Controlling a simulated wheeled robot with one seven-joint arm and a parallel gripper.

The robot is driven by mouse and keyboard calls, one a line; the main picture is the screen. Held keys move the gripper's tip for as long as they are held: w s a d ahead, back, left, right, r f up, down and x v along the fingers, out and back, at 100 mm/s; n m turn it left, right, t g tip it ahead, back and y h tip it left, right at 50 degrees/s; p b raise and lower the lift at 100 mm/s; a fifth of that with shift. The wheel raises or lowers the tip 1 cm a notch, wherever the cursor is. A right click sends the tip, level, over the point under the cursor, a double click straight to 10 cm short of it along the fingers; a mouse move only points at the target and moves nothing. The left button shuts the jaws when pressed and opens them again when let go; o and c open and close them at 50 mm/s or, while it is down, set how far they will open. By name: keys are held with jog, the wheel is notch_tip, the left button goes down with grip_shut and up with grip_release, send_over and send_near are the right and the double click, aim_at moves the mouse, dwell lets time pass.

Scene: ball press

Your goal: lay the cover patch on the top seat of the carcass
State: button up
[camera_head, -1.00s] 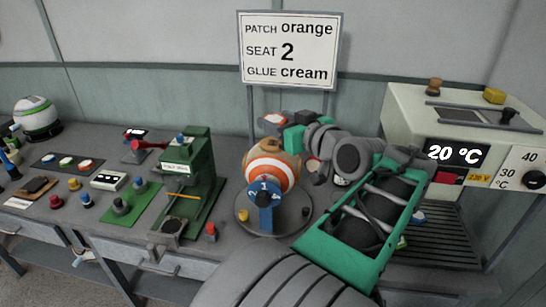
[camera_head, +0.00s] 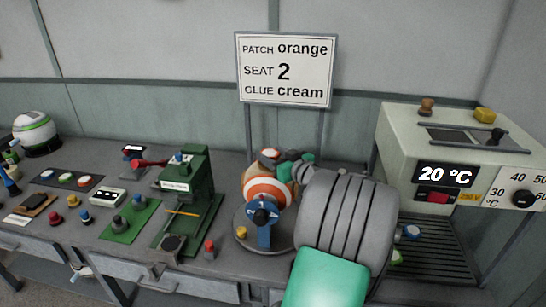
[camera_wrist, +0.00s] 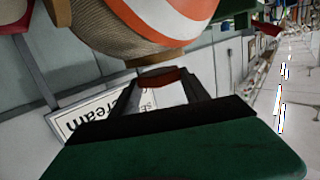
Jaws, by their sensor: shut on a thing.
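The carcass (camera_head: 268,191) is a tan ball with orange and white bands, held in a round stand with a blue clamp, left of my arm in the head view. In the wrist view the carcass (camera_wrist: 150,20) fills the top, with its tan woven side facing the fingers. My gripper (camera_head: 278,158) is at the upper right of the ball; its fingers (camera_wrist: 165,82) are shut on the cover patch (camera_wrist: 162,77), a small reddish-orange piece. The patch is very close to the woven surface; I cannot tell whether they touch. The seat itself is hidden.
A sign (camera_head: 287,70) behind reads patch orange, seat 2, glue cream. A green press (camera_head: 187,200) stands left of the ball. A heater box (camera_head: 440,150) showing 20 °C stands at the right. Several coloured patches (camera_head: 65,180) lie on a dark plate at the left.

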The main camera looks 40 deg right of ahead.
jog(key=shift+f, duration=0.65)
jog(key=shift+f, duration=0.2)
jog(key=o, duration=1.3)
jog(key=shift+r, duration=0.1)
jog(key=shift+r, duration=0.3)
jog(key=shift+f+b+v, duration=0.15)
jog(key=shift+b+v, duration=0.55)
jog(key=shift+v, duration=2.3)
jog(key=shift+f+b+v, duration=0.15)
jog(key=shift+b+v, duration=0.55)
jog(key=shift+v, duration=2.35)
